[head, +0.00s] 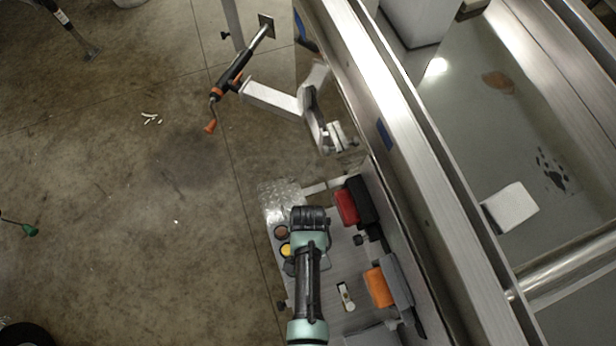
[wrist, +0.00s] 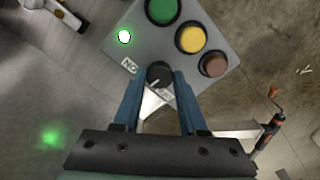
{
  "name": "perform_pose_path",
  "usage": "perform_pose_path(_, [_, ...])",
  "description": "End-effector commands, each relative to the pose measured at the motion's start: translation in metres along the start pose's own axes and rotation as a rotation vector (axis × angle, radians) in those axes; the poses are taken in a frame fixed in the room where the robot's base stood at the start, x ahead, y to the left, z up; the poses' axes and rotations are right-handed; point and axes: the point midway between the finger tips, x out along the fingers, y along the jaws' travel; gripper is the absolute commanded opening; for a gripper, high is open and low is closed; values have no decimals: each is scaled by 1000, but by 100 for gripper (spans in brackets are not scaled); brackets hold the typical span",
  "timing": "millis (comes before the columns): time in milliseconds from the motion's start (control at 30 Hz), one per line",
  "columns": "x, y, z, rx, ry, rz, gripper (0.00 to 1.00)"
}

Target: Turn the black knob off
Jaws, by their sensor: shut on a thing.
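The black knob (wrist: 159,75) is on a grey control box (wrist: 215,75) in the wrist view, with a white pointer line on its face. An "ON" label lies to its left and a second label, partly covered, lies just below it. My gripper (wrist: 160,84) has its two blue fingers on either side of the knob, shut on it. In the head view my arm (head: 308,255) reaches over the box, and the knob and fingertips are hidden beneath it.
Green (wrist: 163,10), yellow (wrist: 191,39) and brown (wrist: 213,64) buttons and a lit white lamp (wrist: 124,37) sit close to the knob. In the head view, red (head: 346,207) and orange (head: 379,287) blocks stand right of my arm, beside the trailer wall. Open floor lies left.

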Motion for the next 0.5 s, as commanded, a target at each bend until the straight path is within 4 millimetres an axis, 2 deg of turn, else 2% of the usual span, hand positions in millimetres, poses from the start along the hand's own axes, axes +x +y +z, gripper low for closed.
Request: perform_pose_path(500, [-1, 0, 0, -488, 1, 0, 0])
